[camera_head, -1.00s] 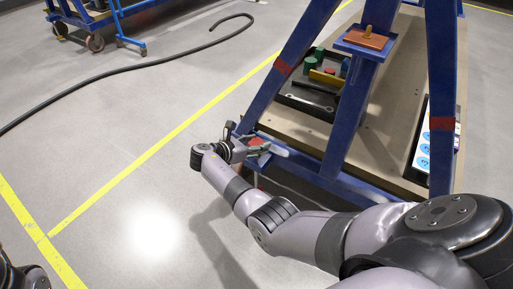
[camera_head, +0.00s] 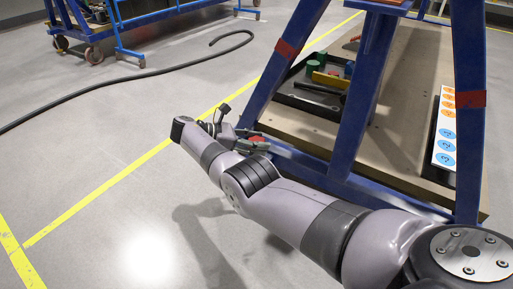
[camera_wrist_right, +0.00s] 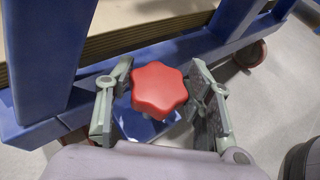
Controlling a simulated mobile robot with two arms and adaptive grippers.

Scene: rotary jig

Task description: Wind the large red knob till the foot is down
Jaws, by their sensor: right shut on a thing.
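The large red knob (camera_wrist_right: 160,90) has a lobed, star-like rim. It sits at the lower corner of the blue jig frame (camera_head: 353,110), above a blue plate (camera_wrist_right: 142,128). In the head view, only a small red part of the knob (camera_head: 258,139) shows. My right gripper (camera_head: 243,137) is at the knob, shut on it, with a grey-green finger on each side in the wrist view. The foot is hidden under the knob and plate, so its height cannot be told. My left gripper is out of view.
A dark tray (camera_head: 296,97) with coloured parts lies on the jig's wooden base (camera_head: 400,150). A white strip with numbered discs (camera_head: 447,112) is at the right. A red caster (camera_wrist_right: 250,54) shows beside the frame. A black hose (camera_head: 110,85) crosses open floor at left.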

